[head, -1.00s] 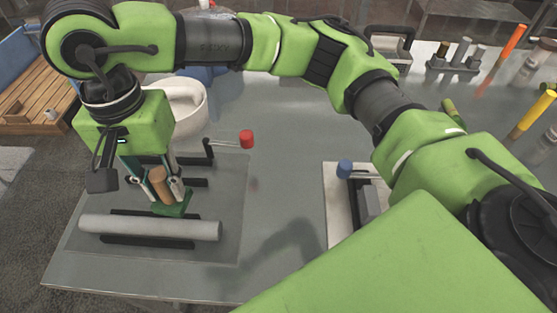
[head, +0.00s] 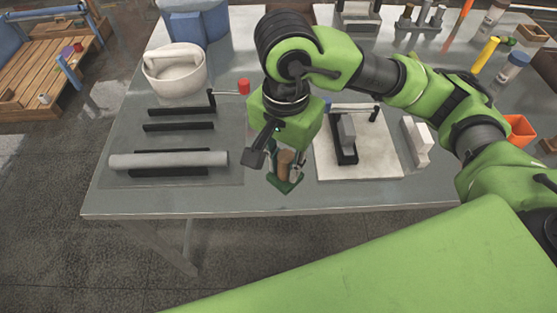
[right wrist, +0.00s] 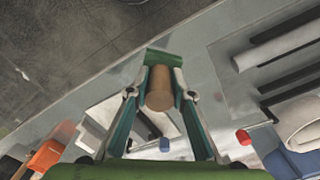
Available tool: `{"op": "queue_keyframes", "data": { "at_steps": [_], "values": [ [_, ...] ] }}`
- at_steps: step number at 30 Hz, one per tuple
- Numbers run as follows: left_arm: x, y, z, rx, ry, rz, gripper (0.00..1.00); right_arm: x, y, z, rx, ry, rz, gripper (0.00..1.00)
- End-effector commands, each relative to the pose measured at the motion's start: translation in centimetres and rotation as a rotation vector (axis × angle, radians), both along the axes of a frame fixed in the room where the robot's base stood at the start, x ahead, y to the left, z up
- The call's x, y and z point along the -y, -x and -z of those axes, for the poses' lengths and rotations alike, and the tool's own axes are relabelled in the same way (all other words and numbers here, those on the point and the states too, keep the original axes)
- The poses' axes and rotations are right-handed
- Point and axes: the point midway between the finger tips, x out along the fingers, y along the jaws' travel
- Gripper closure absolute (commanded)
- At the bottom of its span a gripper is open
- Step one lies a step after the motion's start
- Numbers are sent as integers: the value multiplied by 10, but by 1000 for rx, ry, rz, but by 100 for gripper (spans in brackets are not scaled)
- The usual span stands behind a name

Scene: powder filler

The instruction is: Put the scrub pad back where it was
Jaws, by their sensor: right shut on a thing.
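The scrub pad (head: 283,184) is a green pad with a brown cylindrical handle. My right gripper (head: 287,166) is shut on this handle and holds the pad near the table's front edge, between the grey mat and the white board. In the right wrist view the handle (right wrist: 159,90) sits between the fingers of my right gripper (right wrist: 160,88), with the green pad (right wrist: 163,58) beyond it. I cannot tell whether the pad touches the table. My left gripper is not in view.
A grey roller (head: 170,160) lies across black supports on the left mat. A red-ended lever (head: 243,87) stands behind. The white board (head: 385,165) carries a grey block (head: 346,133); a white block (head: 417,142) stands to its right.

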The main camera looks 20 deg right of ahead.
Motion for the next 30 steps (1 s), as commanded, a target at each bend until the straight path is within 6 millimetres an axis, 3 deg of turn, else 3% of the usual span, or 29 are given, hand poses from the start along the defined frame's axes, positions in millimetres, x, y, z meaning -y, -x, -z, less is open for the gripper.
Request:
{"op": "queue_keyframes", "data": {
  "at_steps": [4, 6, 12, 19, 24, 30],
  "values": [
    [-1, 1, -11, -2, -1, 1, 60, 3, -34, 18, -8, -1, 3, 100],
    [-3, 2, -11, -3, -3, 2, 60, 4, -44, 34, -10, -2, 2, 100],
    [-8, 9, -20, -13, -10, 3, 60, 8, -67, 57, -2, 1, 0, 100],
    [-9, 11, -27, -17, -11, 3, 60, 9, -80, 75, -4, 2, -1, 100],
    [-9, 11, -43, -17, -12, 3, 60, 9, -78, 95, -4, 0, -2, 100],
    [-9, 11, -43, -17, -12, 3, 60, 9, -79, 104, 1, 1, -4, 100]
  ]
}}
